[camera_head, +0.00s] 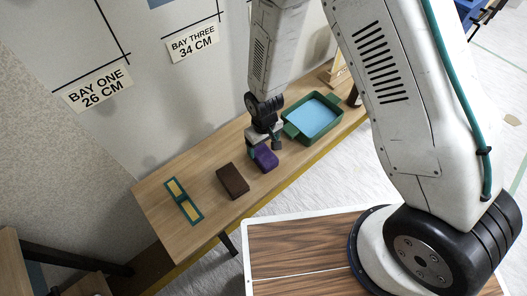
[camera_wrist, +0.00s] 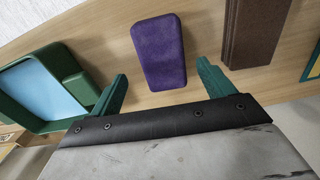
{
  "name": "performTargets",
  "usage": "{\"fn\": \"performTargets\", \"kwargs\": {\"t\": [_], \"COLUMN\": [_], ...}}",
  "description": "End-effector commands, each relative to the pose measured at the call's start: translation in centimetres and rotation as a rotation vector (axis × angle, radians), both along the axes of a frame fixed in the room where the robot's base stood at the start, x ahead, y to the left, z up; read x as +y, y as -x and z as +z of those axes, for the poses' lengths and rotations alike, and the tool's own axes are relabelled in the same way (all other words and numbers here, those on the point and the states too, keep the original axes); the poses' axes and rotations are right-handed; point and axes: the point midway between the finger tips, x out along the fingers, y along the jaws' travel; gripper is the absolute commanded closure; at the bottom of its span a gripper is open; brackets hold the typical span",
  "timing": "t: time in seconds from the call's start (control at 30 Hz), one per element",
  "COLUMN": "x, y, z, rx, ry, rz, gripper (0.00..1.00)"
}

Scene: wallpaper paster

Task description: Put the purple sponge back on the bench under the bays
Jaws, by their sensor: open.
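The purple sponge (camera_head: 265,157) lies flat on the wooden bench (camera_head: 165,213) under the bays, between a dark brown block and a green tray. In the wrist view the purple sponge (camera_wrist: 159,52) lies just beyond and between the fingertips. My gripper (camera_head: 264,146) is at the bench beside the sponge. In the wrist view my gripper (camera_wrist: 160,84) has its two green fingers spread wide, with nothing held between them. The fingers are apart from the sponge in that view.
The dark brown block (camera_head: 232,180) lies left of the sponge. The green tray (camera_head: 313,119) with a light blue inside stands to the right. A green-and-yellow frame (camera_head: 184,201) lies near the bench's left end. The bay signs (camera_head: 97,87) hang on the wall behind.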

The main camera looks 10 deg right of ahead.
Motion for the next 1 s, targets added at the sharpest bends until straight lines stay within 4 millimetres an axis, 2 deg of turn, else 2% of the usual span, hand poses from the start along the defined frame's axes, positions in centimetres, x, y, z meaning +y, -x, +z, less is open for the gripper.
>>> {"fn": "performTargets", "kwargs": {"t": [0.13,0.37,0.47,0.57,0.73,0.87,1.0], "x": [0.0,-0.1,-0.4,-1.4,-4.7,-7.6,-10.9], "y": [0.0,0.0,-0.5,-1.2,-1.7,-0.8,1.5], "z": [1.3,1.6,3.1,6.5,15.1,21.4,27.4], "rx": [-0.001,0.000,-0.005,-0.016,-0.035,-0.046,-0.059], "ry": [-0.001,0.000,-0.003,-0.008,-0.016,-0.020,-0.023], "rz": [0.000,-0.001,-0.014,-0.044,-0.121,-0.182,-0.248], "gripper": [0.19,0.19,0.19,0.19,0.19,0.19,0.19]}}
